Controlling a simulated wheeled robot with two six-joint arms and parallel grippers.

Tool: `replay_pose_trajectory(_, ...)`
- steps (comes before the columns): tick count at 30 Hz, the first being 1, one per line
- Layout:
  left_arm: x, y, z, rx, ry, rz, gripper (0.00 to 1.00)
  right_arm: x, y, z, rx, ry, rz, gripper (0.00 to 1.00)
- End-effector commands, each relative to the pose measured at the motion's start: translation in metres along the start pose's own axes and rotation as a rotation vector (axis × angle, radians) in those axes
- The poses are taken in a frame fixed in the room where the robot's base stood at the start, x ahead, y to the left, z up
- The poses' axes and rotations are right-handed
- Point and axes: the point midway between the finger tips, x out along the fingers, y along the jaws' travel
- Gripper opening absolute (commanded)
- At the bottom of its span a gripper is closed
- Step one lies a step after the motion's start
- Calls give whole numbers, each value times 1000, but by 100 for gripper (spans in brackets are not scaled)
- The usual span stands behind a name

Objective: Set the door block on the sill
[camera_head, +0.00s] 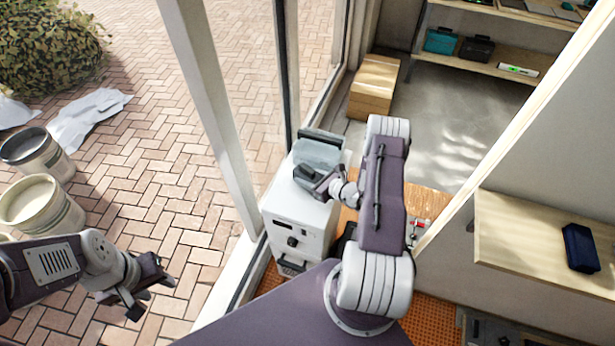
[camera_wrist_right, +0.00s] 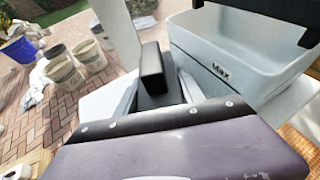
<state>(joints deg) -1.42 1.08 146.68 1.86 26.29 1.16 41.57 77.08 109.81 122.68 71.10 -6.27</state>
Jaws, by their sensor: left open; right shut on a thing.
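My right gripper (camera_head: 318,184) is over the white machine by the glass front, shut on a small dark block (camera_wrist_right: 152,68). In the right wrist view the block stands up beyond the gripper's purple body, left of a pale tank marked "Max". I cannot tell for sure that it is the door block, or whether it touches the machine. A white sill (camera_head: 228,288) runs along the foot of the door frame, left of the machine; my right arm is to its right. My left gripper (camera_head: 150,288) is open and empty above the brick paving, left of the sill.
The white machine (camera_head: 298,215) with its tank (camera_head: 318,155) stands close beside the frame. Buckets (camera_head: 40,205) stand outside at left. A wall shelf (camera_head: 520,235) at right holds a dark blue case (camera_head: 580,248). Brick paving left is mostly clear.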

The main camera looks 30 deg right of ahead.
Motion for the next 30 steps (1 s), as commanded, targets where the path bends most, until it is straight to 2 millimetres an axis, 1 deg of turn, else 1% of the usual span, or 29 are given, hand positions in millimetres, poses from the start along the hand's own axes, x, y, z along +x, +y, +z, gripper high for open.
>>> replay_pose_trajectory(1,1,0,0,0,0,0,42,0,0,-1,0,0,0,51)
replay_pose_trajectory(3,1,0,0,0,0,0,42,0,0,-1,0,0,0,67)
replay_pose_trajectory(12,0,0,0,0,0,0,42,0,0,0,0,0,0,67)
replay_pose_trajectory(14,-4,0,0,0,0,0,42,-2,0,4,0,0,0,67)
replay_pose_trajectory(15,-3,0,0,0,0,0,42,-5,-1,3,1,1,-1,67)
replay_pose_trajectory(17,-2,0,0,0,0,0,42,-13,-1,2,3,1,-3,67)
replay_pose_trajectory(20,-1,0,0,0,0,0,42,-34,-2,2,4,1,-5,67)
replay_pose_trajectory(24,0,0,0,0,0,0,42,-67,-2,2,3,1,-7,67)
replay_pose_trajectory(27,1,0,0,0,0,0,42,-88,-2,2,3,0,-6,67)
replay_pose_trajectory(30,2,0,0,0,0,0,42,-105,-2,2,1,-1,-5,67)
